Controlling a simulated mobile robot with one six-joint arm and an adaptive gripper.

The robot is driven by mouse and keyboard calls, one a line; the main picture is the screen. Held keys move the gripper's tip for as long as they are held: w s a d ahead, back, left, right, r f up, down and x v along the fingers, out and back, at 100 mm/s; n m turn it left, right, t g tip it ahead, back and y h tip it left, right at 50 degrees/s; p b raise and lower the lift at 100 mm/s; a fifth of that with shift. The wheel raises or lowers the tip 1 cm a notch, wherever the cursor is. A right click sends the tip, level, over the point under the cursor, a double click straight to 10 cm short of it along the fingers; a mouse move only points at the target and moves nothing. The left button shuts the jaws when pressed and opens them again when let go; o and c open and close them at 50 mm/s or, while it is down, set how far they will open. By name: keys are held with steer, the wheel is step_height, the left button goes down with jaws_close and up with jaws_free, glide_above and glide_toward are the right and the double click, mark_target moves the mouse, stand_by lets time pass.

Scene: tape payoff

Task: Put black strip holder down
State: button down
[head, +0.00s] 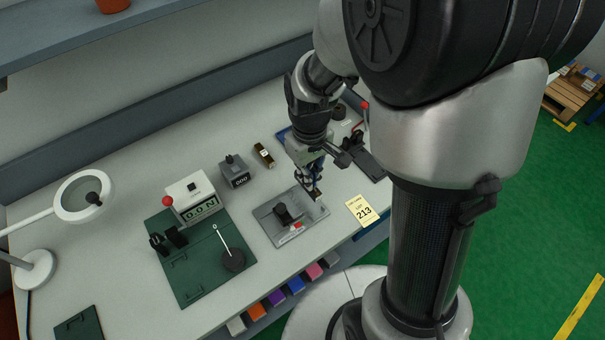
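My gripper (315,192) points down over the right edge of a grey plate fixture (265,213) on the bench. A small dark piece, apparently the black strip holder (320,209), shows right at the fingertips, at or just above the plate's right edge. The fingers are small and partly hidden by their own linkage, so I cannot tell whether they are closed on it or whether it touches the plate. A black block (283,213) stands on the middle of the plate, with a small red and white part (296,227) in front of it.
A yellow card marked 213 (361,209) lies right of the plate. A counter box (236,174) stands behind. Coloured bins (277,298) line the front edge.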

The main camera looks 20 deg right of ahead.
steer(key=shift+f+b, duration=1)
steer(key=shift+f, duration=2.6)
steer(key=shift+f, duration=0.1)
steer(key=c, duration=1.8)
jaws_free()
step_height(320, 180, up, 12)
steer(key=p, duration=0.4)
steer(key=s+r+m+t, duration=0.3)
steer(key=s+r+t, duration=0.1)
steer(key=s+r, duration=1.1)
steer(key=shift+m+t, duration=0.3)
